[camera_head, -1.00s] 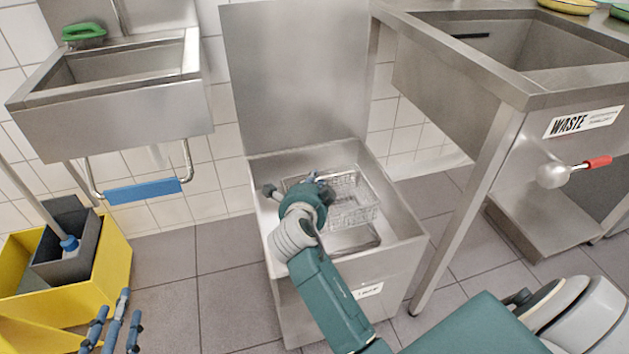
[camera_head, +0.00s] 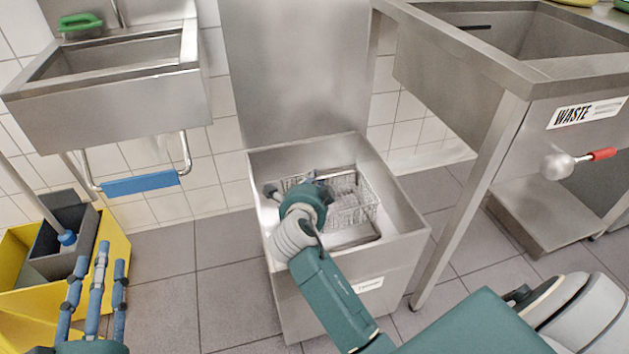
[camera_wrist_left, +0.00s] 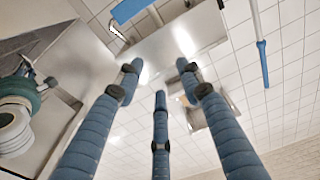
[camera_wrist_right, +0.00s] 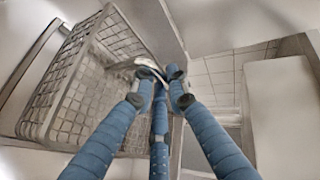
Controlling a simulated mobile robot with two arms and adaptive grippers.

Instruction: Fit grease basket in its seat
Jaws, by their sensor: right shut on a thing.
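The wire grease basket (camera_head: 352,199) is inside the open steel box (camera_head: 404,219), below the box's rim on its back and right side. My right gripper (camera_head: 312,182) reaches into the box and is shut on the basket at its near left side. In the right wrist view the basket (camera_wrist_right: 62,95) fills the left, and the fingers (camera_wrist_right: 160,75) close on a metal piece at its edge. The seat under the basket is mostly hidden; a ledge (camera_head: 352,241) shows in front of it. My left gripper (camera_head: 98,260) is open and empty at the lower left.
The raised lid (camera_head: 293,70) stands behind the box. A hand sink (camera_head: 110,98) with a blue bar is at the left, above a yellow bucket (camera_head: 112,258). The waste sink's leg (camera_head: 470,210) and red-handled valve (camera_head: 575,162) are at the right. Floor between is clear.

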